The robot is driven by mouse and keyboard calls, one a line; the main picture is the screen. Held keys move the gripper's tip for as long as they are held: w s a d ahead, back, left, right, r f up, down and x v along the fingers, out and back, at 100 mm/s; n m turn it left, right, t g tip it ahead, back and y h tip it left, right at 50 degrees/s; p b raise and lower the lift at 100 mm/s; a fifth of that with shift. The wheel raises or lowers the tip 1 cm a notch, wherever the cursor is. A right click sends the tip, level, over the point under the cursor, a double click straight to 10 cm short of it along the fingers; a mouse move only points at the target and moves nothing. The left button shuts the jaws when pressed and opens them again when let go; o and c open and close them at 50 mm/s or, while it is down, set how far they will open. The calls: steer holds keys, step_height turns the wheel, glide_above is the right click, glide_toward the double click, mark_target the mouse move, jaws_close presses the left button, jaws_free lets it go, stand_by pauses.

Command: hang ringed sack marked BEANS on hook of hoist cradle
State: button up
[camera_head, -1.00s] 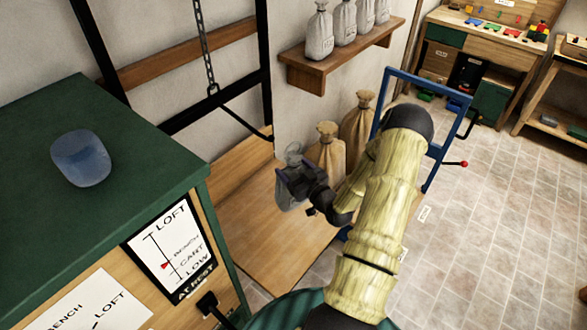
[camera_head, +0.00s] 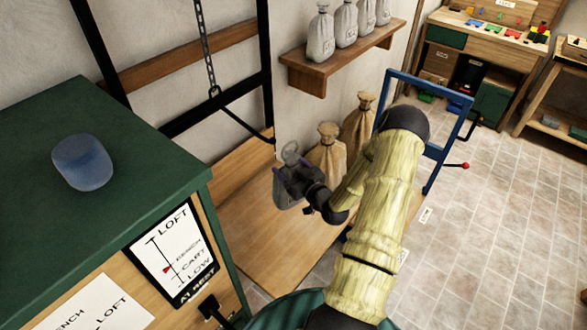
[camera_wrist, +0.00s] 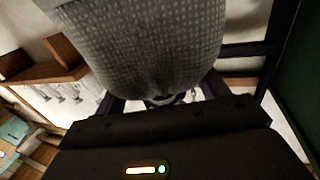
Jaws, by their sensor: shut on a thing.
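A grey sack (camera_head: 285,194) with a pale ring at its top hangs in my gripper (camera_head: 294,180), which is shut on it. The sack also fills the top middle of the wrist view (camera_wrist: 150,45). No marking on it can be read, and its grip point is partly hidden. The hoist chain (camera_head: 206,52) hangs at upper left of the gripper. It ends at a small metal fitting (camera_head: 214,91), with a thin black rod slanting down to the right towards the sack. The rod's end is near the sack but apart from it; I cannot make out a hook there.
A green-topped cabinet (camera_head: 110,215) with a blue lump (camera_head: 83,162) stands at left; its dial sign reads AT REST. Tan sacks (camera_head: 328,150) stand behind the gripper near a blue-framed cart (camera_head: 452,130). A wall shelf (camera_head: 340,60) holds several grey sacks. Tiled floor is clear at right.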

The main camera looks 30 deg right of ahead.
steer(key=shift+w+a, duration=0.4)
steer(key=shift+w, duration=0.7)
steer(key=w+a+f+b, duration=0.1)
steer(key=w+a+f, duration=0.1)
steer(key=w, duration=0.5)
steer(key=shift+w+a+f+b, duration=0.15)
steer(key=shift+w+a+b, duration=0.25)
steer(key=shift+a, duration=0.1)
stand_by(0.6)
stand_by(0.7)
